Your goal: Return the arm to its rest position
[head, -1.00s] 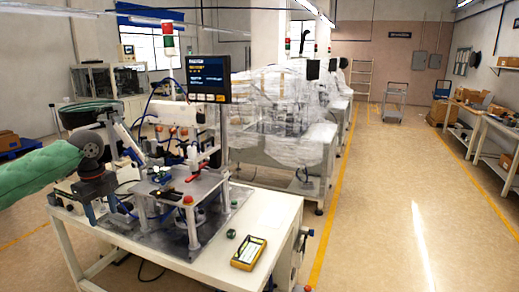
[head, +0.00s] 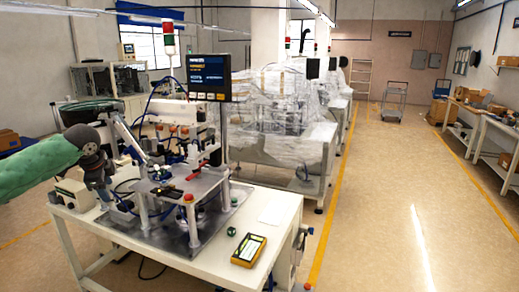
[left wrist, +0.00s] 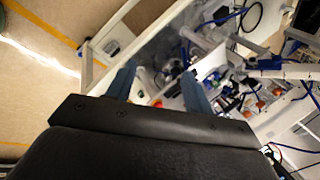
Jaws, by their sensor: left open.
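My left arm, in a green sleeve, comes in from the left in the head view. Its gripper (head: 108,192) hangs at the left end of the workbench, beside the bowl feeder machine (head: 180,190). In the left wrist view the two blue-grey fingers (left wrist: 157,88) stand apart with nothing held between them. Beyond them I see the bench edge and machine parts with blue tubes. In the head view the fingertips are small and partly lost against the machine. My right gripper is in neither view.
The white workbench (head: 262,200) carries a yellow handheld device (head: 249,250) and a small green round item (head: 231,231). A monitor (head: 209,77) stands above the machine. Plastic-wrapped machines (head: 285,110) stand behind. The floor (head: 385,200) to the right is open.

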